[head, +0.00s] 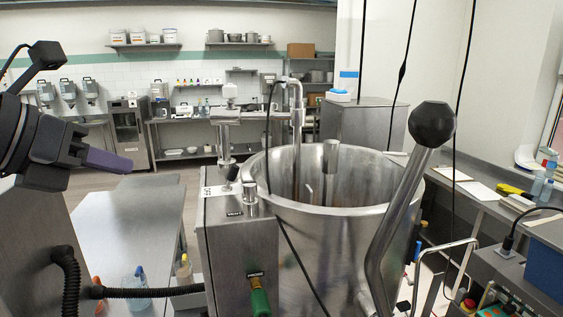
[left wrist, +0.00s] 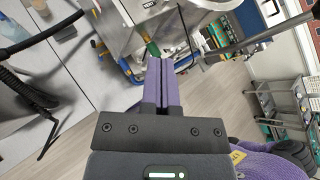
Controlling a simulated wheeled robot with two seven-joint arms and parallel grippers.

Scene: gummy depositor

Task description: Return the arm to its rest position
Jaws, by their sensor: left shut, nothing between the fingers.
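My left gripper (head: 108,160) comes in from the left edge in the head view. Its purple fingers are together and hold nothing. It is in the air over the left steel table, apart from the depositor. In the left wrist view the gripper (left wrist: 161,62) shows with its two purple fingers side by side, and the floor and the machine's lower side lie beyond. The steel depositor kettle (head: 335,220) stands at the middle right, with a long lever ending in a black knob (head: 432,124). My right gripper is in neither view.
A steel table (head: 130,225) stands at the left, with a spray bottle (head: 138,285) near its front. A black hose (head: 150,292) runs to the machine. A side counter (head: 460,185) lies at the right. Black cables hang in front of the kettle. Open floor shows in the left wrist view (left wrist: 215,105).

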